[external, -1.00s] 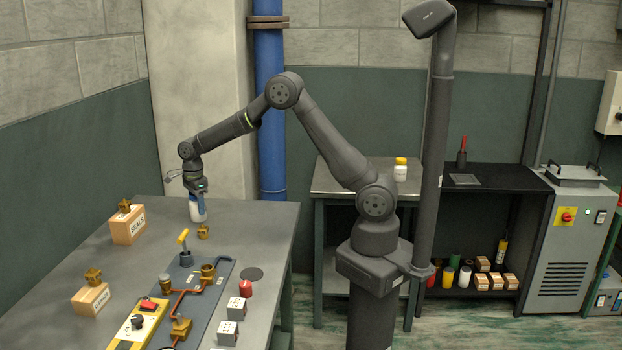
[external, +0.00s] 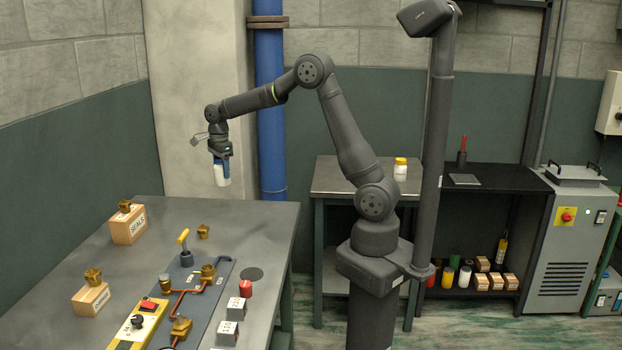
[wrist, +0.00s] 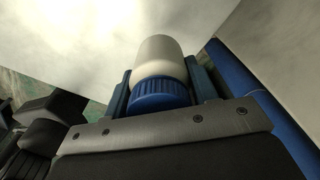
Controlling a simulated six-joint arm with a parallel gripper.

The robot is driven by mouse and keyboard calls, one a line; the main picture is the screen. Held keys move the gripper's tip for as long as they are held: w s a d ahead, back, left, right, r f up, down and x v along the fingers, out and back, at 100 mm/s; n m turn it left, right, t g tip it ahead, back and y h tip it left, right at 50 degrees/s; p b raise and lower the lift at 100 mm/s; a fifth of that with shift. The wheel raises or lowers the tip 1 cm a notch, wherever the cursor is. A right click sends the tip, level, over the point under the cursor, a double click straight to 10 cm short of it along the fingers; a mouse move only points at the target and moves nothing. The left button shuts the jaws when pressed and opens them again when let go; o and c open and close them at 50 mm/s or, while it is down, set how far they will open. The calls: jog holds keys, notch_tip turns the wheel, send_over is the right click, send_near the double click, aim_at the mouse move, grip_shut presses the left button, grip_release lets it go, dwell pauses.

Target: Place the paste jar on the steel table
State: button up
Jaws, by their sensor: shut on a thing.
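A white jar with a blue lid (external: 221,176) hangs upright below my gripper (external: 220,157), above the far end of the large grey workbench (external: 245,215) and clear of its top. In the wrist view the jar's white body (wrist: 158,56) and ribbed blue lid (wrist: 160,95) sit between my two fingers, which are shut on it. No label is readable on it, so I cannot tell its contents. A smaller steel-topped table (external: 335,177) stands right of the workbench, behind my arm. A white jar with a yellow lid (external: 400,171) stands at its right side.
The workbench holds a seals box (external: 128,228), another wooden box (external: 91,299), brass fittings, a pipe panel (external: 190,268) and a yellow control box. A blue vertical pipe (external: 271,120) stands between the two tables. A black shelf (external: 495,183) stands at the right. The small table's left top is clear.

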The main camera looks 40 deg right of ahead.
jog(key=shift+d+r, duration=0.1)
jog(key=shift+d, duration=0.2)
jog(key=w+d+f+m, duration=0.2)
jog(key=d+m, duration=0.7)
jog(key=d, duration=3.1)
jog(key=s+d+m, duration=0.4)
jog(key=s+d, duration=0.8)
jog(key=d, duration=0.4)
jog(key=s+d+m, duration=0.5)
jog(key=s+d, duration=0.6)
jog(key=d, duration=0.5)
jog(key=shift+w+a+f, duration=0.35)
jog(key=shift+w+f, duration=1.5)
jog(key=shift+f, duration=0.1)
jog(key=shift+w+a+f, duration=0.4)
jog(key=shift+w+f, duration=1.4)
jog(key=shift+f, duration=0.15)
jog(key=shift+w+a+f, duration=0.35)
jog(key=shift+w+f, duration=1.5)
jog(key=shift+f, duration=0.1)
jog(key=shift+f, duration=0.1)
